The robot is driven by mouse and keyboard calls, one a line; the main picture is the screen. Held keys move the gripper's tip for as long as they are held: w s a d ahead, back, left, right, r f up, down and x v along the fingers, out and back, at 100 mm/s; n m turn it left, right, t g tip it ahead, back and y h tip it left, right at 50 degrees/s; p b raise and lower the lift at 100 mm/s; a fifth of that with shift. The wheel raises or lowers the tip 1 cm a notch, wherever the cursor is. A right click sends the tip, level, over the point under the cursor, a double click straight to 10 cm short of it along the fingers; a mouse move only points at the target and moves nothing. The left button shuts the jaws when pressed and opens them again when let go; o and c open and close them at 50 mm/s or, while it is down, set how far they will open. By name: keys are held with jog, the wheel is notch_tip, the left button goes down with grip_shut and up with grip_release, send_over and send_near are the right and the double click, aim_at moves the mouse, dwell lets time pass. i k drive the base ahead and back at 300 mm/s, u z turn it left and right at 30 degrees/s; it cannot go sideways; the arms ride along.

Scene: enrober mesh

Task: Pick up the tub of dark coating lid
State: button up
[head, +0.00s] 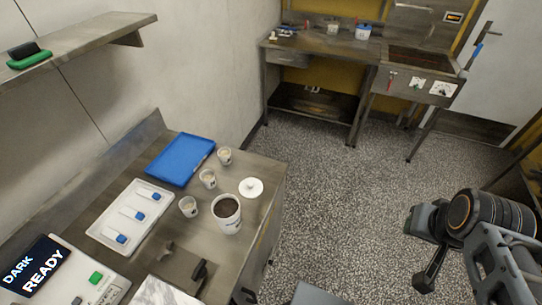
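The white round lid (251,187) lies flat on the steel counter, with a small knob on top. Just left of it and nearer stands the open tub of dark coating (227,226), a white tub with dark brown contents showing. The lid is off the tub and beside it. My gripper (424,256) is at the right, over the floor and well away from the counter.
Several small cups (208,179) stand left of the lid and tub. A blue tray (181,160) and a white tray (129,235) with blue-capped items lie further left. A dark display (33,271) reads "DARK READY". Speckled floor (330,190) is clear between counter and far bench (325,47).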

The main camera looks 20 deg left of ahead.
aim_at(252, 188)
jog(key=i, duration=2.75)
jog(key=u, duration=4.75)
jog(key=i, duration=0.55)
jog(key=z, duration=0.05)
